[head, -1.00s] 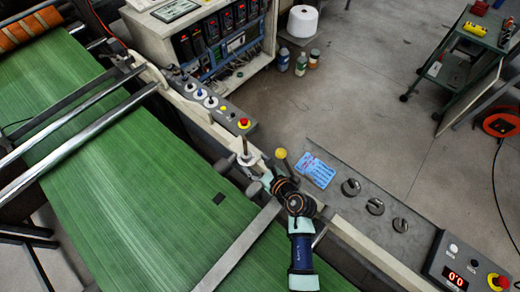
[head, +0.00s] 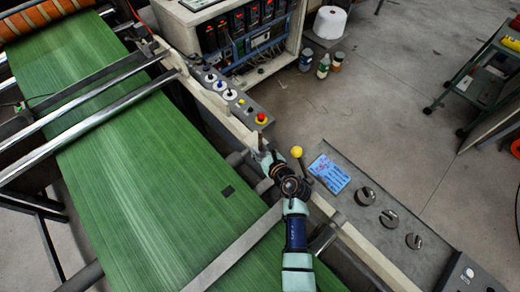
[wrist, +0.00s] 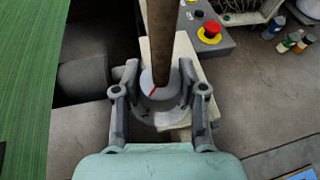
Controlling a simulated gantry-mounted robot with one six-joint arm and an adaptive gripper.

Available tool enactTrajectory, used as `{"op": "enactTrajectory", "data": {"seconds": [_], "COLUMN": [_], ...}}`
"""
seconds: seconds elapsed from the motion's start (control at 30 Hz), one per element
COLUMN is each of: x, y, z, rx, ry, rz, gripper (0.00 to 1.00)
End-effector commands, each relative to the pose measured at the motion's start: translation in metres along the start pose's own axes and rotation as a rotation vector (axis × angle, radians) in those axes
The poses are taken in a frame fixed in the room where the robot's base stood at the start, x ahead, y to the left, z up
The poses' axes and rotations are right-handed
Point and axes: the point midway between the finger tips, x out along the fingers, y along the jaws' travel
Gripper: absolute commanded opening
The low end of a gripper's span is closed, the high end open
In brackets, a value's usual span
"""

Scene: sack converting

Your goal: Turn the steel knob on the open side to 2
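The steel knob (wrist: 160,86) shows in the wrist view as a pale round cap with a red pointer line on a grey round base. The red line slants toward the lower left; no numbers are readable. My gripper (wrist: 159,80) straddles the knob, one finger on each side. The fingers are apart with narrow gaps beside the knob; I cannot tell whether either touches. In the head view my gripper (head: 266,162) is at the inner rail beside the green web, and it hides most of the knob.
A yellow-ball lever (head: 297,152) stands close to the right of my gripper. A red emergency button (head: 262,118) lies beyond. The green web (head: 150,170) runs at left.

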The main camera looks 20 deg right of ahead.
Motion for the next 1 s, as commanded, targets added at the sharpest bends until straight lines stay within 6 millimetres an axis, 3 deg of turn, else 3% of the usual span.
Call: {"op": "enactTrajectory", "data": {"seconds": [0.03, 0.1, 0.53, 1.0], "x": [0.000, 0.000, -0.002, 0.000], "y": [0.000, 0.000, 0.001, 0.002], "z": [0.000, 0.000, 0.006, 0.008], "rx": [0.000, 0.000, 0.040, 0.191], "ry": [0.000, 0.000, 0.009, 0.021], "rz": [0.000, 0.000, -0.090, -0.453], "gripper": [0.17, 0.06, 0.06, 0.06]}}
